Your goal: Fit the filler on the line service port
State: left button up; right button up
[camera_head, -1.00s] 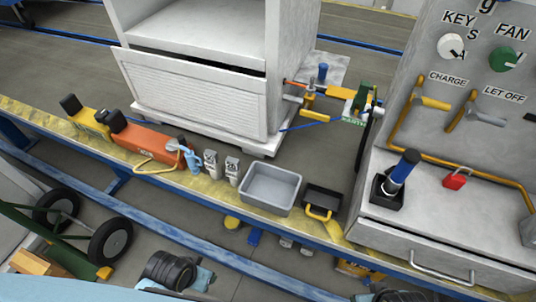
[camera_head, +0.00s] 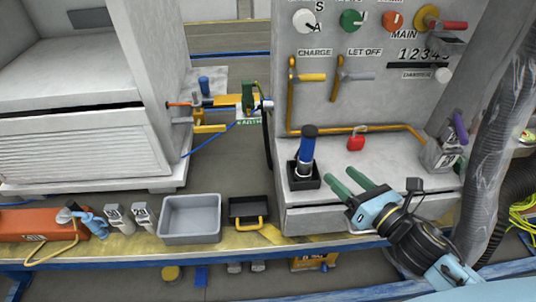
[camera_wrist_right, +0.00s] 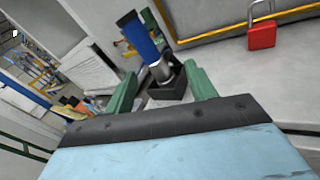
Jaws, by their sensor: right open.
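The filler appears to be the blue cylinder with a black top (camera_head: 307,146), upright in a black holder (camera_head: 303,177) on the grey bench. My right gripper (camera_head: 341,177) has two green fingers spread apart and empty, just right of and in front of the holder. In the right wrist view the cylinder (camera_wrist_right: 142,38) and its metal lower end show beyond and between the fingers (camera_wrist_right: 160,78), not touching them. The line service port is probably on the pipework with yellow and green parts (camera_head: 247,98) behind, left of the bench; its exact opening is too small to tell. My left gripper is out of view.
A grey box (camera_head: 441,154) stands at right.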

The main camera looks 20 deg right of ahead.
aim_at(312, 153)
jog(key=w+a+n, duration=0.1)
jog(key=w, duration=0.1)
jog(key=w+a+n+y, duration=0.1)
jog(key=w+n, duration=0.1)
jog(key=w+a+n+y, duration=0.1)
jog(key=w+a, duration=0.1)
jog(key=w, duration=0.1)
jog(key=shift+w+r+n+b, duration=0.1)
jog(key=shift+r+n+b, duration=0.2)
jog(key=shift+r+b, duration=0.1)
jog(key=shift+w+a, duration=0.1)
jog(key=shift+w, duration=0.45)
jog(key=shift+b+x, duration=0.45)
jog(key=shift+x, duration=1.6)
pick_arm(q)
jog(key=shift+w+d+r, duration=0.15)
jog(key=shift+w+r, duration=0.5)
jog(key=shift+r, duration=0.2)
pick_arm(e)
jog(key=shift+r, duration=0.1)
jog(key=shift+c, duration=0.5)
jog(key=shift+r, duration=0.1)
grip_shut()
